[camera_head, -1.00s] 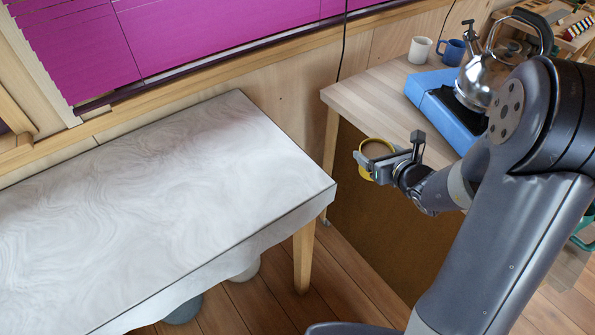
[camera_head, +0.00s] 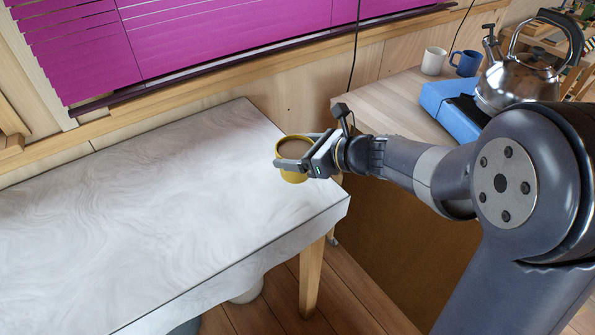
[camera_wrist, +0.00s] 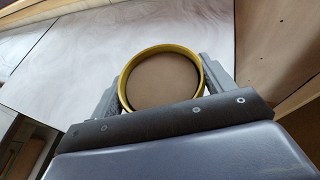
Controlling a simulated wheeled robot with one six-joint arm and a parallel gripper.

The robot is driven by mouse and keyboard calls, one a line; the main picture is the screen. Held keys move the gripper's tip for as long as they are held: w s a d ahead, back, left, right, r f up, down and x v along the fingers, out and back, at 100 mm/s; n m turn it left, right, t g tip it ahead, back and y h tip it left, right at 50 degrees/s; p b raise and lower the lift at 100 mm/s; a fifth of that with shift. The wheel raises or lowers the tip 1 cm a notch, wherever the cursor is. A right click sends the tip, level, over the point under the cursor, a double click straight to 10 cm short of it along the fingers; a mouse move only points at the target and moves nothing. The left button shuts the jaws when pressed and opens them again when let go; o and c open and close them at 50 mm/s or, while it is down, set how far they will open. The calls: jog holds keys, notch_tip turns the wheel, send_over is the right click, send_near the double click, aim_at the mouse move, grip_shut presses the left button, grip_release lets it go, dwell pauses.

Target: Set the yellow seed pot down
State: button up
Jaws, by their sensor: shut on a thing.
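The yellow seed pot (camera_head: 293,177) is round, with a yellow rim and a brown inside. My gripper (camera_head: 292,157) is shut on it, one finger on each side. In the head view the pot overlaps the right end of the white marbled table (camera_head: 150,190). I cannot tell whether its base touches the tabletop. In the wrist view the pot (camera_wrist: 161,50) appears upright between the two fingers (camera_wrist: 160,85), with the pale tabletop (camera_wrist: 60,60) behind it. The pot's underside is hidden.
The white table is bare. To its right, across a gap, a wooden counter (camera_head: 385,105) holds a blue camp stove (camera_head: 450,115) with a steel kettle (camera_head: 515,85), a white mug (camera_head: 433,61) and a blue mug (camera_head: 466,63). A black cord (camera_head: 354,75) hangs by the wall.

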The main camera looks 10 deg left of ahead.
jog(key=shift+f, duration=2.2)
jog(key=shift+b, duration=0.3)
jog(key=shift+f, duration=0.25)
jog(key=o, duration=1.2)
jog(key=shift+r, duration=0.15)
jog(key=shift+d+r, duration=0.1)
jog(key=shift+r, duration=0.1)
jog(key=v, duration=1.1)
jog(key=shift+s+d, duration=0.1)
jog(key=shift+d, duration=0.35)
